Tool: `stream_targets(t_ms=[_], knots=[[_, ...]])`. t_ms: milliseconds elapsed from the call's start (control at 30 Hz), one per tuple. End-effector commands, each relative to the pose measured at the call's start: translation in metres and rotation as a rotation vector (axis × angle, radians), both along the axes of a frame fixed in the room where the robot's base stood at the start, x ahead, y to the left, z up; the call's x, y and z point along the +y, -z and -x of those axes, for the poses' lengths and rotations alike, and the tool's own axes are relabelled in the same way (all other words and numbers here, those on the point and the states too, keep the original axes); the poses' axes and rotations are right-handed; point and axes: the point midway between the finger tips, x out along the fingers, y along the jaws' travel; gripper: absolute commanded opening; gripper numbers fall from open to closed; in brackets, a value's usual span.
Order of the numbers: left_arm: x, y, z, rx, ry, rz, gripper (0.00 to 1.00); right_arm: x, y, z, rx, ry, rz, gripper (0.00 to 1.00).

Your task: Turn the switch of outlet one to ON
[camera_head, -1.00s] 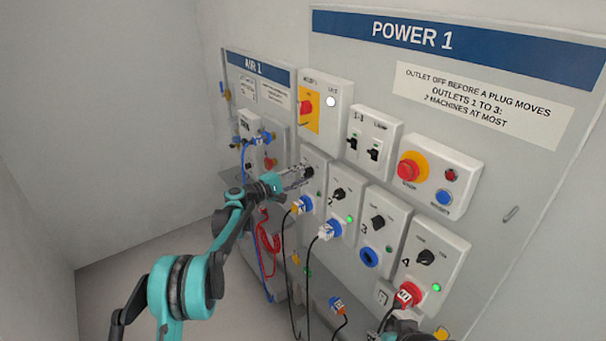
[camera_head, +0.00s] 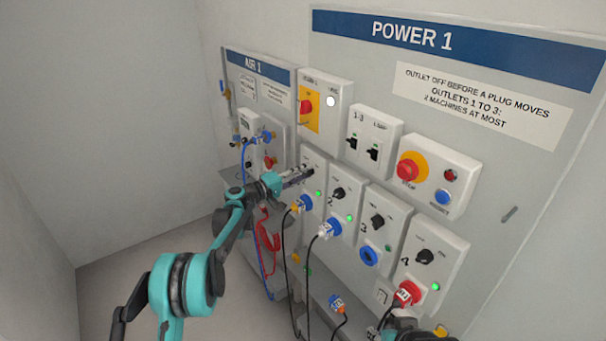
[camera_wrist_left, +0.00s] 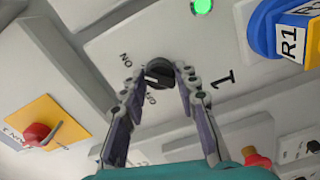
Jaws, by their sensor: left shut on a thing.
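The switch of outlet one is a black rotary knob (camera_wrist_left: 158,72) in the left wrist view, beside ON and OFF lettering. My left gripper (camera_wrist_left: 160,78) is shut on this knob, one finger on each side. The figure 1 on the panel lies beside the fingers. A green light (camera_wrist_left: 202,6) is lit on the same panel, and it also shows in the head view (camera_head: 318,193). In the head view my left gripper (camera_head: 308,172) reaches outlet one and largely hides the knob. Part of my right arm shows at the bottom edge; its fingers are not clear.
A blue plug marked R1 (camera_wrist_left: 296,30) sits in outlet one. Outlets two (camera_head: 338,193), three (camera_head: 377,221) and four (camera_head: 425,256) run to the right. A yellow-backed red main switch (camera_head: 306,107) is above. Cables hang below, and a red coiled hose (camera_head: 268,238) hangs at left.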

Motion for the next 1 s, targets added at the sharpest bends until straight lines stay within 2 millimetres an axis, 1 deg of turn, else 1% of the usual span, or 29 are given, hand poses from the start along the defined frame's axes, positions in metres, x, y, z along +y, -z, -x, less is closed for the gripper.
stream_targets(t_ms=[367,400,433,467,767,867,967,1000], knots=[[-0.001,0.001,0.0,-0.003,0.001,-0.005,0.01,0.0,0.0,0.0,0.0,0.0,0.0,0.4],[-0.001,0.001,0.0,-0.003,0.001,-0.005,0.41,0.0,0.0,0.0,0.0,0.0,0.0,0.4],[-0.001,0.001,0.0,-0.003,0.001,-0.005,0.49,0.0,0.0,0.0,0.0,0.0,0.0,0.4],[-0.001,0.001,0.0,-0.003,0.001,-0.005,0.51,0.0,0.0,0.0,0.0,0.0,0.0,0.4],[0.001,0.001,0.001,-0.003,0.001,-0.003,0.51,0.0,0.0,0.0,0.0,0.0,0.0,0.4],[0.008,0.0,0.005,-0.003,-0.001,-0.003,0.51,0.0,0.0,0.0,0.0,0.0,0.0,0.4],[0.021,0.0,0.014,-0.003,-0.001,-0.003,0.51,0.0,0.0,0.0,0.0,0.0,0.0,0.4],[0.028,0.0,0.019,-0.002,-0.002,-0.004,0.51,0.0,0.0,0.0,0.0,0.0,0.0,0.4]])
